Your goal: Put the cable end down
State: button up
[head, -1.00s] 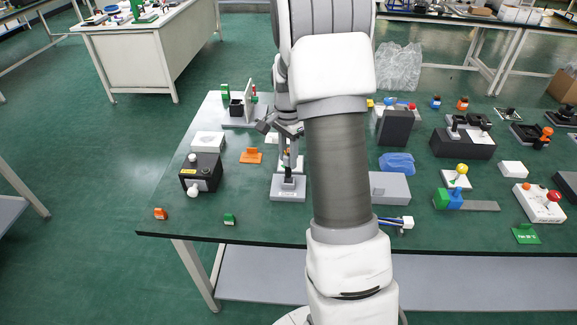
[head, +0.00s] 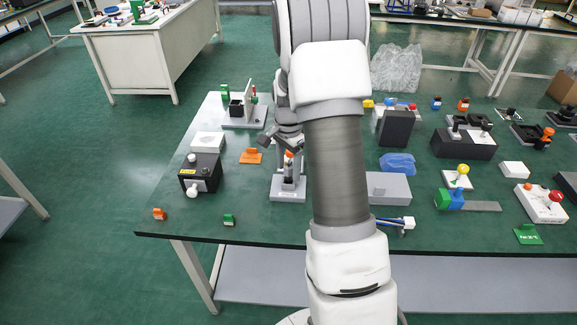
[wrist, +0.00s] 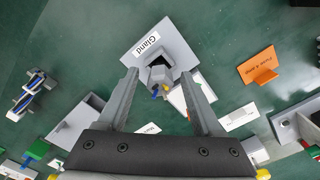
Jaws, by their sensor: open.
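How deep the cable sits cannot be told. My gripper (wrist: 160,82) is open, one finger on each side of the wire ends, with gaps visible. In the head view my gripper (head: 281,142) is above the stand, partly hidden by my arm.
An orange labelled sign (wrist: 259,68) stands beside the gland stand. A black box with white knobs (head: 201,172) is to the left, and a grey box (head: 389,188) is to the right. The front left of the table has free room between small orange and green tags.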

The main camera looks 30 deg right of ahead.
jog(key=s+a+r+n+t+p, duration=0.1)
jog(key=a+r, duration=0.1)
jog(key=r, duration=0.7)
jog(key=s+a+r+n+p, duration=0.1)
jog(key=s+a+r+n, duration=0.15)
jog(key=r, duration=0.65)
jog(key=s+a+r+n+t, duration=0.25)
jog(key=s+a+n, duration=0.4)
jog(key=s, duration=0.35)
jog(key=s+a+r+n+t, duration=0.2)
jog(key=s+a+r+n, duration=0.35)
jog(key=s, duration=0.55)
jog(key=r+p, duration=0.1)
jog(key=p, duration=0.1)
jog(key=w+a+r+p, duration=0.1)
jog(key=r+p, duration=0.3)
jog(key=shift+w+a, duration=0.15)
jog(key=shift+a, duration=0.05)
